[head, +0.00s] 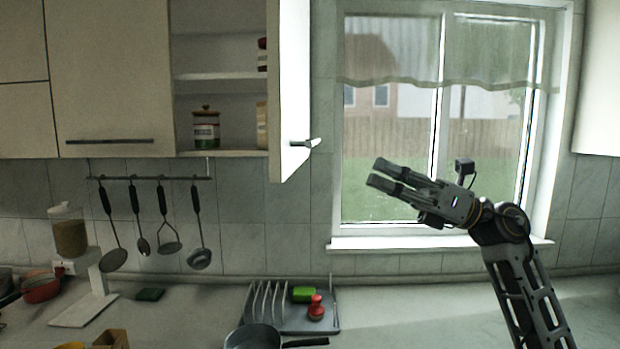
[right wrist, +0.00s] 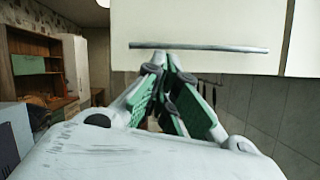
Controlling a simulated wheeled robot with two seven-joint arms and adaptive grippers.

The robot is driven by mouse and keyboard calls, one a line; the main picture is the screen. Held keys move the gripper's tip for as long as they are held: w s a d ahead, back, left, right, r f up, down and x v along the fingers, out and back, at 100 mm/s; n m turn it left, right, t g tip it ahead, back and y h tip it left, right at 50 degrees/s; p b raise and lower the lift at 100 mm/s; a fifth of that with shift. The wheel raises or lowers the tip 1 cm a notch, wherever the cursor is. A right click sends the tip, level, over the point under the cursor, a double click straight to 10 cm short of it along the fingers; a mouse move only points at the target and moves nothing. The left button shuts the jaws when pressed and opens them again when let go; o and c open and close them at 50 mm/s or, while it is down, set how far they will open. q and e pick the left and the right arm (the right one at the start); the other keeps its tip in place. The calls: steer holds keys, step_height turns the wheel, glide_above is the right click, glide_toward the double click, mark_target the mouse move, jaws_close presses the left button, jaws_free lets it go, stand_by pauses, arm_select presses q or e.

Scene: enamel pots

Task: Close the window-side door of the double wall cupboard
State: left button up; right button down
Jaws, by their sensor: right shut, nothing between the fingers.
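The double wall cupboard (head: 222,76) is at the upper left of the head view. Its window-side door (head: 290,85) stands open, swung out toward me and seen nearly edge-on, with its handle (head: 305,143) at the lower front edge. The other door (head: 110,75) is shut. My right gripper (head: 377,173) is shut and empty in front of the window, right of the open door and a little below its handle, apart from it. In the right wrist view, the fingertips (right wrist: 166,60) point toward a pale door face (right wrist: 200,22) with a long bar handle (right wrist: 198,48). My left gripper is out of view.
The window (head: 440,120) is behind my right arm. Jars (head: 206,128) stand on the open shelves. Utensils hang from a rail (head: 150,178) under the cupboard. A dish rack (head: 290,310) and a pan (head: 252,337) are on the worktop below. The space between gripper and door looks clear.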

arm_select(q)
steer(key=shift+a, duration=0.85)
arm_select(e)
steer(key=shift+s+d+n+g+h, duration=0.25)
steer(key=shift+s+n+h, duration=0.15)
steer(key=shift+n+h, duration=0.55)
steer(key=shift+s+d+n+g+h, duration=0.3)
steer(key=shift+n+h, duration=0.35)
steer(key=shift+h, duration=0.6)
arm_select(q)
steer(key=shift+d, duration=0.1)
arm_select(e)
steer(key=shift+a, duration=0.1)
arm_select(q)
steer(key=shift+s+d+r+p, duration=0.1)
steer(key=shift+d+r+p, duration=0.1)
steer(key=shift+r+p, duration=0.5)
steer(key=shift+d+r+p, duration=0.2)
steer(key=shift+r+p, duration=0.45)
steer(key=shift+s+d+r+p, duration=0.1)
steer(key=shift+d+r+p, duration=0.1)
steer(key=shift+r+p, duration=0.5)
arm_select(e)
steer(key=w+a, duration=0.1)
steer(key=a, duration=1.3)
steer(key=shift+w+a, duration=0.1)
steer(key=shift+w, duration=0.05)
